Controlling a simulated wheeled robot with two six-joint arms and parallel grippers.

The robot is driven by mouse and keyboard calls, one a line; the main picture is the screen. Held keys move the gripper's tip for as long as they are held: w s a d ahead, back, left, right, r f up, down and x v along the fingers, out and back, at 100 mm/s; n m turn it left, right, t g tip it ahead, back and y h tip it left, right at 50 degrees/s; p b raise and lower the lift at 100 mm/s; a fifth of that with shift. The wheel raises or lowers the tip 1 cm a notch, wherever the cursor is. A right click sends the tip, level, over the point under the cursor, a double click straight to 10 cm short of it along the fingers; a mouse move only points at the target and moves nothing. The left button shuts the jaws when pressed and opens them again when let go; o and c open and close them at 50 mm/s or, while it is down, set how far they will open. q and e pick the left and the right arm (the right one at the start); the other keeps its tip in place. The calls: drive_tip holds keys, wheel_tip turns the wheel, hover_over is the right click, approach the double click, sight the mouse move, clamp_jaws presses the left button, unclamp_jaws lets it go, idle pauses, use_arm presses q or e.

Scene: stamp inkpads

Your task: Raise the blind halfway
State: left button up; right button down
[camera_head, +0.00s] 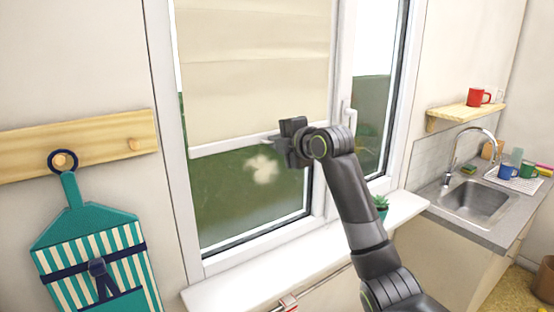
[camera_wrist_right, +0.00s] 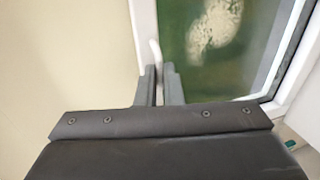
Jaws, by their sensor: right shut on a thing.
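The cream fabric blind (camera_head: 255,70) hangs over the left window pane, with bare glass below it. Its white bottom rail (camera_head: 225,145) runs nearly level across the pane. The gripper hides part of the rail in the head view. My left gripper is not in view.
The window handle (camera_head: 347,122) is just right of my right wrist. Below is a white sill (camera_head: 255,280) with a small plant (camera_head: 380,203). A teal striped apron (camera_head: 95,245) hangs from a wooden rack (camera_head: 100,148) at left. A sink (camera_head: 475,203) is at right.

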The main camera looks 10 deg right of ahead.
sight(267, 116)
wheel_tip(267, 116, up, 7)
drive_tip(key=shift+f+p, duration=0.1)
drive_tip(key=shift+p, duration=1.15)
drive_tip(key=c, duration=1.6)
unclamp_jaws()
drive_tip(key=b+v, duration=0.6)
drive_tip(key=v, duration=1.1)
drive_tip(key=shift+s+d, duration=0.1)
drive_tip(key=shift+d, duration=0.1)
